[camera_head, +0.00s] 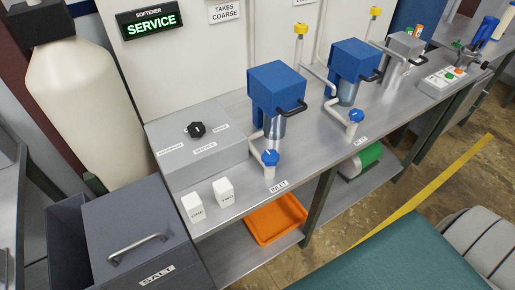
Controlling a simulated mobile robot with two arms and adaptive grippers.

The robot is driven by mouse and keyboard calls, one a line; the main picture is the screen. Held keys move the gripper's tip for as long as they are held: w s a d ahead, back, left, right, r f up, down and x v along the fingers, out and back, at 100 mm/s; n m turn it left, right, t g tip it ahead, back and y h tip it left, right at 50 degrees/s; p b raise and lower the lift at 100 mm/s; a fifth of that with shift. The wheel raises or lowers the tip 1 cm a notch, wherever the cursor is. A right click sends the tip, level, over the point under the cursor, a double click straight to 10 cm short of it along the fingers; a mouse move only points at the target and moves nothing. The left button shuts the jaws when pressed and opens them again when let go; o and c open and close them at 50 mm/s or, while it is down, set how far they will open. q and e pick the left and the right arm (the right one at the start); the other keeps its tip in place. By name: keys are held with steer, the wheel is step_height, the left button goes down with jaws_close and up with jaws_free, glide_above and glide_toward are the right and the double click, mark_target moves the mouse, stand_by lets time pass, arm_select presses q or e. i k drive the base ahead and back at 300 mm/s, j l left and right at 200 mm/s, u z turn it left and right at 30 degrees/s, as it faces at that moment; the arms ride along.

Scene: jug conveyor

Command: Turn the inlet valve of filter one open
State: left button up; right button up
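Two filters with blue square heads stand on the steel bench: a nearer one (276,92) at the middle and a farther one (354,62) to its right. Each has a dark loop handle and a clear lower bowl. In front of the nearer filter is an inlet valve with a round blue handle (270,157), above a label reading INLET (279,186). A second inlet valve with a blue handle (355,115) stands before the farther filter. No number is readable on either filter. Valve positions are too small to tell. Neither of my grippers is in view.
The steel bench (320,160) also holds a grey control box (205,165) with a black knob and two small white blocks (224,191). An orange tray (276,218) sits below. A salt bin (140,240) and a teal surface (400,255) are in the foreground.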

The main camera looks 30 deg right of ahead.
mark_target(270, 157)
steer(key=z, duration=0.85)
